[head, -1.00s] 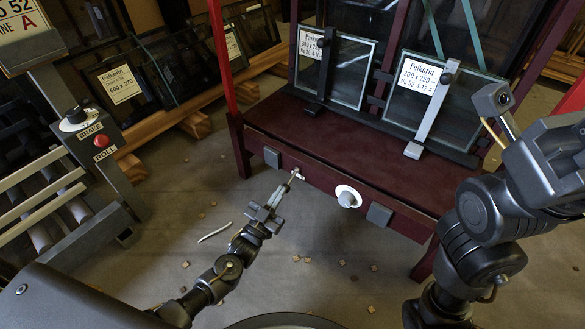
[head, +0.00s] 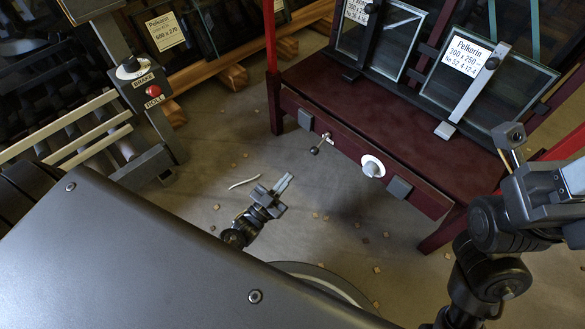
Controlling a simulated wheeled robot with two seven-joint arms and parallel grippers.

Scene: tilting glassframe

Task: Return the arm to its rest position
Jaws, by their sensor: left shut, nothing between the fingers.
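My left gripper (head: 284,184) is in the middle of the head view, above the bare floor. Its fingers are together with nothing between them. It is apart from the dark red tilting frame (head: 350,101), below and left of a small lever (head: 322,142) with a dark knob on the frame's front rail. My left arm is partly hidden behind a large grey surface at the lower left. The end of my right arm (head: 511,146) shows at the right edge, in front of the frame; its finger opening cannot be made out.
The frame bears labelled glass panes (head: 490,75) held by clamp bars. A white round disc with a knob (head: 372,167) sits on its front rail. A roller stand with a brake and roll box (head: 143,85) is at left.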

